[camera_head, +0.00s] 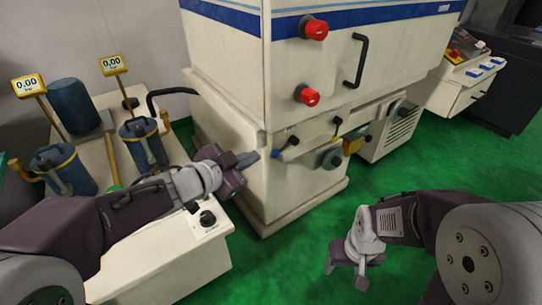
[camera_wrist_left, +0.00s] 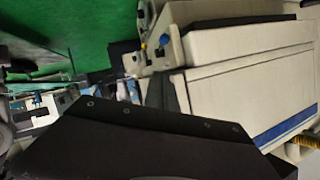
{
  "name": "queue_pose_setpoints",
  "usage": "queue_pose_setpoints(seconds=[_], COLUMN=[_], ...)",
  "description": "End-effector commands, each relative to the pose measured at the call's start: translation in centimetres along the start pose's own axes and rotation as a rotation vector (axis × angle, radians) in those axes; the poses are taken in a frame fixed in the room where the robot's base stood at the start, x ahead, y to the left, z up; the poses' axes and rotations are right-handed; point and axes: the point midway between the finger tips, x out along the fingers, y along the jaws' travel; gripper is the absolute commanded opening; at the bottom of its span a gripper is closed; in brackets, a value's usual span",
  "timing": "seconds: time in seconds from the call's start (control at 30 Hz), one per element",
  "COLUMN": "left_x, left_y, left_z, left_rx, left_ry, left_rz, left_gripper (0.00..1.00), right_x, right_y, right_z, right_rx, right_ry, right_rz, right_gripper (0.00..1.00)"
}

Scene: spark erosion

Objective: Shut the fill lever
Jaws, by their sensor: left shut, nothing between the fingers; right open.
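The cream machine cabinet (camera_head: 235,120) stands in the middle of the head view. Its lower front carries small handles: a dark one with a blue end (camera_head: 277,153), a black one (camera_head: 338,121) and a yellow part (camera_head: 352,146). I cannot tell which is the fill lever. My left gripper (camera_head: 252,158) is shut and empty, its tips just left of the blue-ended handle; contact cannot be told. My right gripper (camera_head: 346,272) is open and empty, low above the green floor.
Two red knobs (camera_head: 314,29) and a black door handle (camera_head: 356,60) stick out of the cabinet. A cream bench (camera_head: 165,270) at left bears blue canisters (camera_head: 72,107) and yellow gauges (camera_head: 113,65). Green floor (camera_head: 385,185) is free at front right.

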Motion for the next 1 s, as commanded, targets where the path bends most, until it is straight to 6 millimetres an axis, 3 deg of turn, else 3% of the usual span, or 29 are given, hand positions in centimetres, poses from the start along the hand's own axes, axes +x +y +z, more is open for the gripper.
queue_pose_setpoints(seconds=[0.47, 0.5, 0.7, 1.0], left_x=[10.0, 10.5, 12.0, 12.3], left_y=[0.4, 0.4, 0.2, 0.1], left_z=[0.4, 1.3, 2.8, 2.9], left_rx=[-0.001, -0.002, -0.001, -0.001], left_ry=[0.000, -0.003, -0.002, -0.001], left_rz=[0.004, 0.002, 0.001, 0.001], left_gripper=[0.00, 0.00, 0.00, 0.00], right_x=[4.2, 4.8, 5.8, 5.8], right_y=[0.1, 0.1, 0.1, 0.1], right_z=[0.5, 0.5, 0.6, 0.6], right_rx=[0.000, 0.000, 0.000, 0.000], right_ry=[0.000, 0.000, 0.000, 0.000], right_rz=[0.000, 0.000, 0.000, 0.000], right_gripper=[0.61, 0.61, 0.61, 0.61])
